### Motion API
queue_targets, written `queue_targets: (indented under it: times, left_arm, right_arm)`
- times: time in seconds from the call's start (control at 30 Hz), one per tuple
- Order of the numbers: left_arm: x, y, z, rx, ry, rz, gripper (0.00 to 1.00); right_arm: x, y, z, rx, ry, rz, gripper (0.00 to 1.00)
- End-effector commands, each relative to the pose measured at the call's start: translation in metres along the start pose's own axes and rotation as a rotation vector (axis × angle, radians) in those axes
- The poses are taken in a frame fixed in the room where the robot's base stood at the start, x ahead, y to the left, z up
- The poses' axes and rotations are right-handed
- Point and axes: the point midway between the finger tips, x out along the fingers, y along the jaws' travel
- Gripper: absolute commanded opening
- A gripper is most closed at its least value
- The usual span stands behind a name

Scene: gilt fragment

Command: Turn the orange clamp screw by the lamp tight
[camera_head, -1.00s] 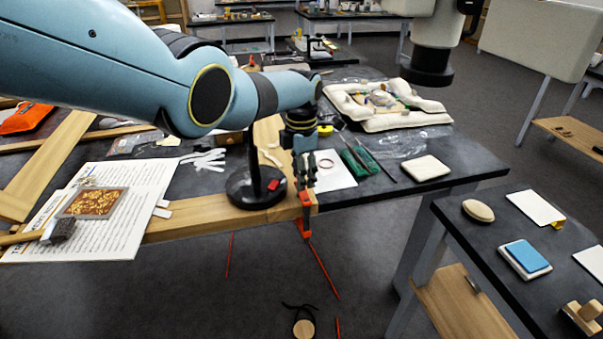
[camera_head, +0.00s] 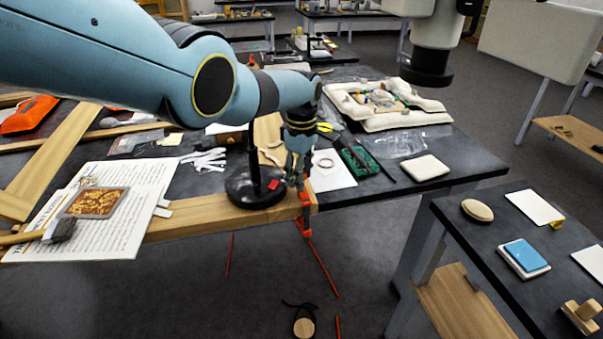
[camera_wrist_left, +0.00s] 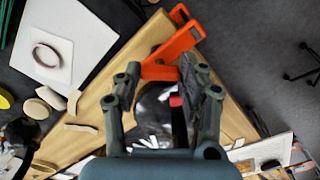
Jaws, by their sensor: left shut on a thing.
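The orange clamp (camera_head: 305,205) grips the front edge of the wooden board, just right of the black lamp base (camera_head: 257,190). My left gripper (camera_head: 299,180) reaches down to the clamp's upper end beside the lamp and is shut on its screw. In the left wrist view the orange clamp (camera_wrist_left: 178,45) lies at the fingertips of my left gripper (camera_wrist_left: 166,80). A dark bar with a red spot and the shiny lamp base show between the fingers. The screw itself is mostly hidden by the fingers. My right gripper is not in view.
The lamp stands very close to my gripper on the left. Printed sheets (camera_head: 120,235) with a gilt fragment (camera_head: 97,202) lie at left. A side table (camera_head: 470,235) stands at lower right.

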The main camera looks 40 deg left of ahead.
Motion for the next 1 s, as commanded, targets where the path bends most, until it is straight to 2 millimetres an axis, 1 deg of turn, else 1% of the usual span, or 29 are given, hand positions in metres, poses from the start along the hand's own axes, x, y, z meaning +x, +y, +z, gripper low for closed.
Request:
queue_targets:
  times: [1.0]
  left_arm:
    - [0.0007,-0.0004,-0.0008,0.964,0.001,-0.001,0.08]
  right_arm:
    - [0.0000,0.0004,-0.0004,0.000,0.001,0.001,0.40]
